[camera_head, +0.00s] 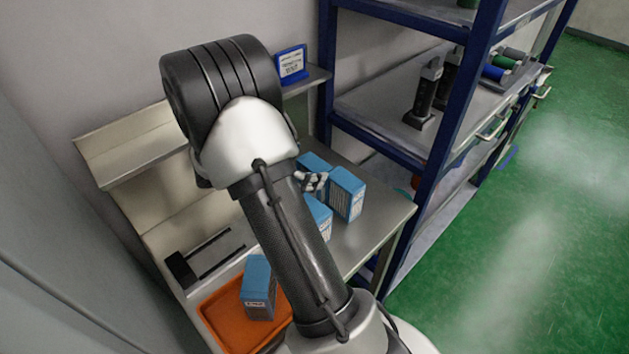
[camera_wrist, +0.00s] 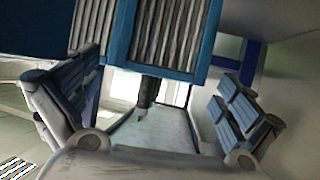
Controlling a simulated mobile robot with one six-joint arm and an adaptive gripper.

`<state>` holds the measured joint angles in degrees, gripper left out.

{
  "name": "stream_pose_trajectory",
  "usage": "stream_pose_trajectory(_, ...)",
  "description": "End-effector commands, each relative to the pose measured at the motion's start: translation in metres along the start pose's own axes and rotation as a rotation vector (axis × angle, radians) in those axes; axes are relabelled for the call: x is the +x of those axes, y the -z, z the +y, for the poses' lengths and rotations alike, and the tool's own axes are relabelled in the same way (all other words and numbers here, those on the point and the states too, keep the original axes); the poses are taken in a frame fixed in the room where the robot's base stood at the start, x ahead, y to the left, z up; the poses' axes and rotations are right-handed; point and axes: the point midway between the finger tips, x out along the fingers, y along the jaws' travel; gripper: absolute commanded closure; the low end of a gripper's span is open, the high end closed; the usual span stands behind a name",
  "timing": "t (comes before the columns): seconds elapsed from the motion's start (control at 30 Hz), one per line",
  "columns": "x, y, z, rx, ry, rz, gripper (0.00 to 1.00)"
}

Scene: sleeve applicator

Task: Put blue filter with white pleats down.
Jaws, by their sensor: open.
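Several blue filters with white pleats stand on the metal bench (camera_head: 370,240). In the head view one filter (camera_head: 346,194) is just right of my gripper (camera_head: 315,182), another (camera_head: 314,163) is behind it, and one (camera_head: 319,217) is partly hidden by my arm. In the wrist view a blue-framed filter with pleats (camera_wrist: 165,35) fills the top centre, with a second pleated one (camera_wrist: 93,25) to its left. My gripper's two padded fingers (camera_wrist: 158,90) are spread wide, with a clear gap at the right finger. Whether the left finger touches a filter, I cannot tell.
An orange tray (camera_head: 222,318) at the bench's near end holds another blue filter (camera_head: 259,285). A black slotted fixture (camera_head: 205,256) lies behind the tray. A blue-framed shelf (camera_head: 435,140) stands close on the right. A blue sign (camera_head: 291,64) stands on the ledge behind.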

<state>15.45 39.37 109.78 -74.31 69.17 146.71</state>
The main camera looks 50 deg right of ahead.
Motion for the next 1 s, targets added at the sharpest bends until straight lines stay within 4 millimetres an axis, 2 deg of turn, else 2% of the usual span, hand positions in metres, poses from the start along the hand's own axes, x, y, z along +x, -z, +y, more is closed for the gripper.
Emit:
stream_pose_trajectory(0.27,0.0021,0.0002,0.0000,0.000,0.001,0.000,0.01)
stream_pose_trajectory(1.0,0.0018,0.0002,-0.0001,0.001,0.001,-0.001,0.51)
